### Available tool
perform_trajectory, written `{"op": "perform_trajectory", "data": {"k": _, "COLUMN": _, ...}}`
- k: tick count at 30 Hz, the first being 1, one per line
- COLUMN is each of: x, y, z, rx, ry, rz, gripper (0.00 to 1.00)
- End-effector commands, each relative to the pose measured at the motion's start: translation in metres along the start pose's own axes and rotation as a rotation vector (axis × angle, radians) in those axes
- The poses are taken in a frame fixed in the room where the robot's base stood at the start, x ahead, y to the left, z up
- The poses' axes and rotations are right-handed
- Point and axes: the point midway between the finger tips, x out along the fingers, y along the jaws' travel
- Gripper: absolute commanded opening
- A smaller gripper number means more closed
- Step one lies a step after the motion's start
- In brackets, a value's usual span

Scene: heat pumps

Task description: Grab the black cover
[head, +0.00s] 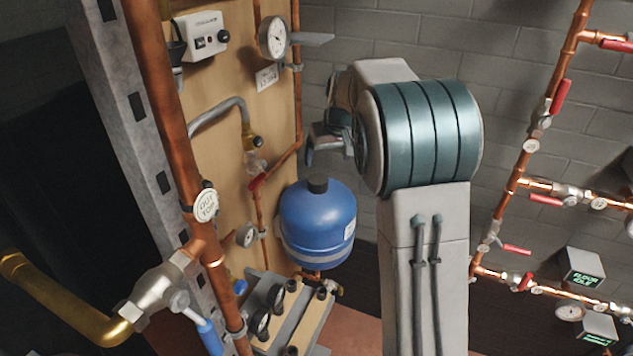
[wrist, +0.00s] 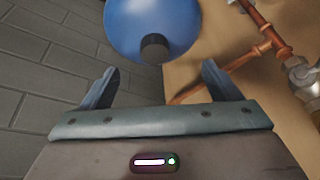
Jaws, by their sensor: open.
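The black cover (head: 317,184) is a short round cap on top of a rounded blue tank (head: 318,225) in the head view. In the wrist view the black cover (wrist: 154,47) shows at the lower edge of the blue tank (wrist: 150,15). My gripper (wrist: 156,82) is open and empty, with its two fingers spread to either side of the cover's line and apart from it. In the head view my gripper (head: 312,152) is just above the cover, partly hidden by my arm.
A wooden panel (head: 220,90) with gauges and copper pipes stands behind and left of the tank. A thick copper pipe (head: 165,110) runs down at the left. More pipes with red valves (head: 560,97) are at the right. A grey brick wall (head: 520,50) is behind.

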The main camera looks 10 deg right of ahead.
Motion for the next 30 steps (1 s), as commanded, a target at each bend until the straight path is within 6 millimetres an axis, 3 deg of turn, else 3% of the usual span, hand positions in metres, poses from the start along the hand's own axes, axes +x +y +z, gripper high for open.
{"op": "perform_trajectory", "data": {"k": 3, "x": 0.025, "y": 0.004, "z": -0.023, "rx": -0.027, "ry": 0.008, "rz": 0.007, "gripper": 0.83}}
{"op": "perform_trajectory", "data": {"k": 9, "x": 0.044, "y": 0.006, "z": -0.041, "rx": -0.053, "ry": 0.019, "rz": 0.013, "gripper": 0.83}}
{"op": "perform_trajectory", "data": {"k": 14, "x": 0.064, "y": 0.007, "z": -0.044, "rx": -0.057, "ry": 0.018, "rz": 0.014, "gripper": 0.83}}
{"op": "perform_trajectory", "data": {"k": 22, "x": 0.115, "y": 0.008, "z": -0.045, "rx": -0.055, "ry": 0.018, "rz": 0.014, "gripper": 0.83}}
{"op": "perform_trajectory", "data": {"k": 30, "x": 0.136, "y": 0.01, "z": -0.045, "rx": -0.054, "ry": 0.019, "rz": 0.014, "gripper": 0.83}}
